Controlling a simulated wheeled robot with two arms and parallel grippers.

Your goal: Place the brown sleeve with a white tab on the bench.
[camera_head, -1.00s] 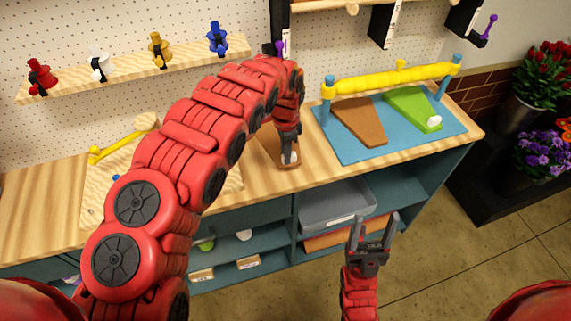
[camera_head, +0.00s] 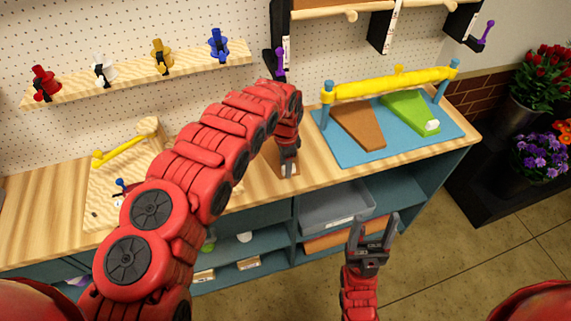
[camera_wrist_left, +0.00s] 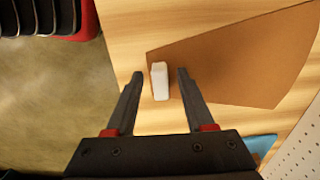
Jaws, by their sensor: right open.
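The brown sleeve (camera_wrist_left: 232,58) lies flat on the wooden bench near its front edge, in the left wrist view. Its white tab (camera_wrist_left: 160,88) stands between the two fingers of my left gripper (camera_wrist_left: 160,74), with a visible gap on both sides. The left gripper is open. In the head view my left gripper (camera_head: 289,170) points down at the bench's front edge, and my arm and gripper hide most of the sleeve. My right gripper (camera_head: 374,226) is open and empty, in front of the shelves below the bench.
A blue mat (camera_head: 345,152) on the bench's right carries another brown sleeve (camera_head: 362,128) and a green sleeve (camera_head: 405,108) with a white tab. A yellow roll (camera_head: 395,80) spans its back. A grey tray (camera_head: 335,208) sits on the shelf below.

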